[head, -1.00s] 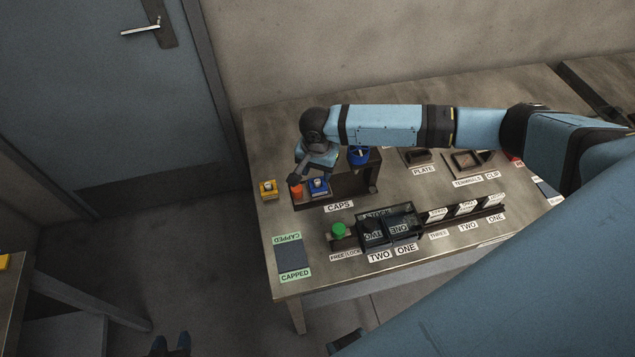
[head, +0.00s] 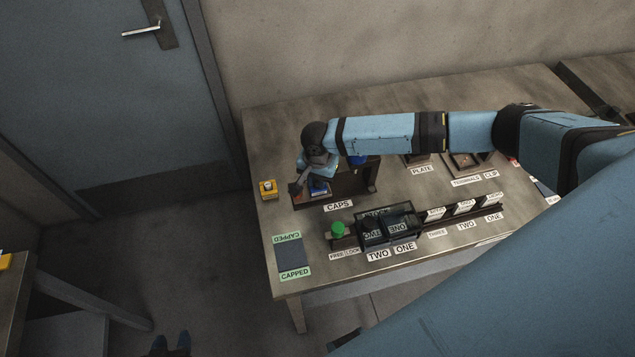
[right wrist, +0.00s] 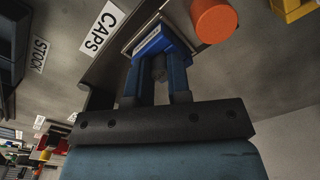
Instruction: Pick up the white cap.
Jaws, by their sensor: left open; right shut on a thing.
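That thing, taken as the white cap (right wrist: 158,68), looks grey in shadow and is mostly hidden. I cannot tell whether it is clear of the holder. An orange cap (right wrist: 213,20) stands beside it. My left gripper (head: 171,345) is open and empty over the floor at the bottom of the head view.
The caps rack (head: 352,190) carries a CAPS label (head: 338,206). A yellow box (head: 268,188) stands to its left. The table's front left is mostly clear.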

